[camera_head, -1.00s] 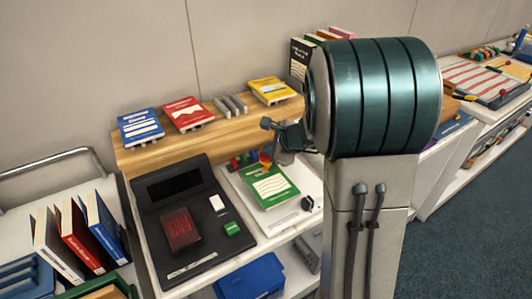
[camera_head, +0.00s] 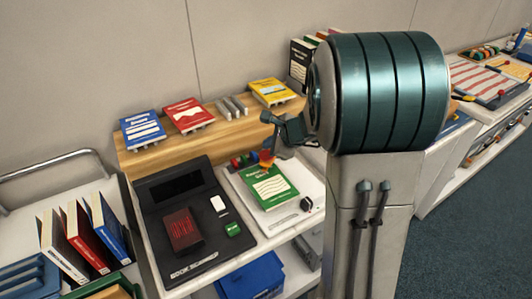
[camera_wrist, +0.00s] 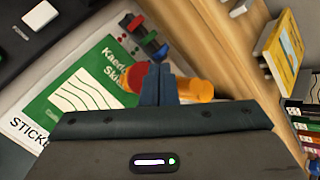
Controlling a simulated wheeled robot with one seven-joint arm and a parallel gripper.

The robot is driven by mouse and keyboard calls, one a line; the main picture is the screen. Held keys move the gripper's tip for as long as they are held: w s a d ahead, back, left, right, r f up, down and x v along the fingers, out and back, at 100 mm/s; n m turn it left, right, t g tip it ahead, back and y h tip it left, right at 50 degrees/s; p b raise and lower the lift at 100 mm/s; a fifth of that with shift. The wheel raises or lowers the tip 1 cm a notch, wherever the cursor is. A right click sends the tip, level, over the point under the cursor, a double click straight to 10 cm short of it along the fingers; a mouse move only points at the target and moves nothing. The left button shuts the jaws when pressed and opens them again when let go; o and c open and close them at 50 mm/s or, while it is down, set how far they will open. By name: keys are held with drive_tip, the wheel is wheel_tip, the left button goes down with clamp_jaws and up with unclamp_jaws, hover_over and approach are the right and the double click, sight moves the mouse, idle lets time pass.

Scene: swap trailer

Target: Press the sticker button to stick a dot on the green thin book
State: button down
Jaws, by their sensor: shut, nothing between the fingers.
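The green thin book (camera_head: 270,190) lies flat on the white sticker board (camera_head: 307,222), cover up; it also shows in the wrist view (camera_wrist: 72,92). A strip of small coloured buttons (camera_wrist: 146,36), red, green and blue, sits just beyond the book's top edge. A red-ended orange cylinder (camera_wrist: 195,90) stands by the book's upper right corner. My gripper (camera_wrist: 157,72) is shut and empty, its fingertips in front of this cylinder. Whether they touch it I cannot tell. In the head view my gripper is partly hidden by my arm. No dot is visible on the cover.
A black scanner console (camera_head: 160,222) stands left of the board. Blue, red and yellow books (camera_head: 269,92) lie on the wooden shelf (camera_head: 218,134) behind. Upright books (camera_head: 84,238) stand at the lower left. A blue bin (camera_head: 250,277) sits below.

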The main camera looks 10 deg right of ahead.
wheel_tip(320, 180, up, 4)
drive_tip(key=p, duration=0.3)
drive_tip(key=shift+r, duration=0.2)
idle(0.5)
drive_tip(key=s+a+r+n+g, duration=0.2)
drive_tip(key=s+n, duration=0.6)
drive_tip(key=s, duration=0.2)
drive_tip(key=s+a+r+n+g, duration=0.2)
drive_tip(key=s+a+n, duration=0.1)
drive_tip(key=s+n, duration=0.55)
drive_tip(key=s+d+n+g+h, duration=0.1)
drive_tip(key=s+d+n+h, duration=0.3)
drive_tip(key=s, duration=0.4)
drive_tip(key=shift+s+f+h, duration=0.2)
drive_tip(key=shift+s+h, duration=0.1)
